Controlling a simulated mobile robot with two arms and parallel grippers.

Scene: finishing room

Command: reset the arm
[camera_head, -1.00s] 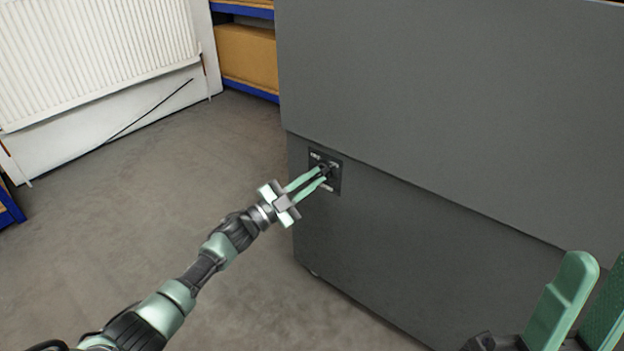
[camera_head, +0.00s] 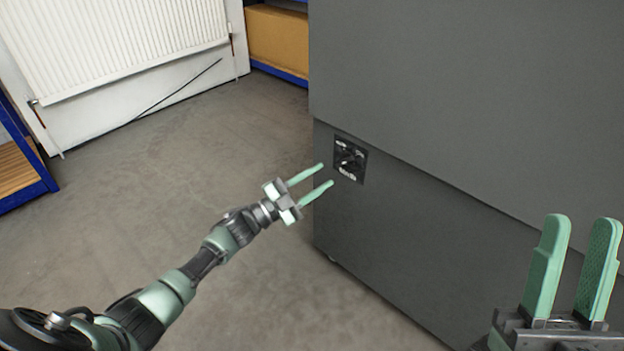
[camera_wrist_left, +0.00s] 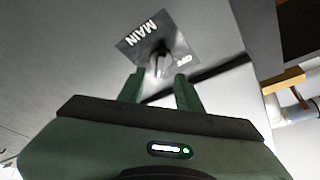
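My left gripper (camera_head: 328,176) is open and empty, just in front of a black switch plate (camera_head: 358,175) on the side of a large grey cabinet (camera_head: 450,90). The plate carries a dark knob (camera_head: 348,160). In the left wrist view the knob (camera_wrist_left: 159,62) stands beyond and between the open fingers (camera_wrist_left: 158,84), apart from them. The plate there reads "MAIN" and "OFF". My right gripper (camera_head: 580,235) is at the lower right in the head view, fingers apart, with nothing between them, in front of the cabinet.
Bare concrete floor (camera_head: 200,130) lies left of the cabinet. A white radiator panel (camera_head: 120,45) stands at the back left. A blue-framed shelf (camera_head: 25,190) is at the left edge. A cardboard box (camera_head: 277,40) sits on another shelf behind.

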